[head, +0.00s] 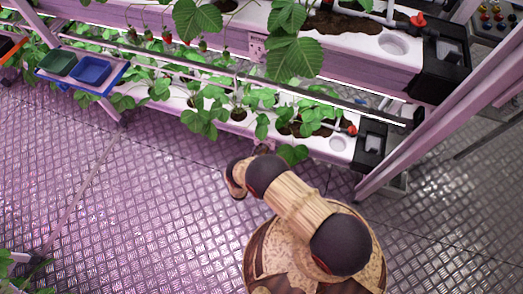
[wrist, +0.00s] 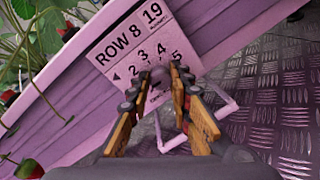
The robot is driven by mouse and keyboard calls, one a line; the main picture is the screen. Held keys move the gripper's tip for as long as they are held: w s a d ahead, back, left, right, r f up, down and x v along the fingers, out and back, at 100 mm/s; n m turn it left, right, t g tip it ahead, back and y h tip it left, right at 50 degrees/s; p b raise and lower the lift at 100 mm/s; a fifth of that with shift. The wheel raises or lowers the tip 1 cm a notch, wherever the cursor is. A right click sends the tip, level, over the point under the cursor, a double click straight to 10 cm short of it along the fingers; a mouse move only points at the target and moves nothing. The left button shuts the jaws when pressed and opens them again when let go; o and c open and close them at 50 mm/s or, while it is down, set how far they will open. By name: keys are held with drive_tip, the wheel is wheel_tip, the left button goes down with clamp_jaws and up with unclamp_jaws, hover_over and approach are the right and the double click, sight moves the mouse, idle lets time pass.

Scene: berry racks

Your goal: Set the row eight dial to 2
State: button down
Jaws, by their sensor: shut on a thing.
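The row eight plate (wrist: 108,58) shows in the wrist view, fixed to the pink rail and tilted in the picture. It reads "ROW 8" and "19", with the numbers 2, 3, 4 and 5 in an arc around a small dark dial knob (wrist: 160,74). A small dark triangle is printed left of the 2. My gripper (wrist: 161,82) is shut on the knob, one finger on each side. The fingers hide the lower plate and most of the knob, so I cannot tell which number it points to. In the head view the row eight plate is not clearly seen.
Strawberry plants grow in the lower gutter (head: 338,144) and upper gutter (head: 360,75). Another plate (head: 257,48) is on the upper rail. A blue tray (head: 91,70) and a green tray (head: 58,62) sit at the left. The metal floor (head: 130,200) is open.

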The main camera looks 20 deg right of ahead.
drive_tip(key=m, duration=0.4)
drive_tip(key=shift+d+y, duration=0.1)
drive_tip(key=shift+y, duration=0.2)
drive_tip(key=shift+s+m+y, duration=0.1)
drive_tip(key=shift+m+y, duration=0.2)
drive_tip(key=shift+m, duration=1.5)
drive_tip(key=c, duration=1.6)
unclamp_jaws()
drive_tip(key=v, duration=1.2)
drive_tip(key=shift+f, duration=0.2)
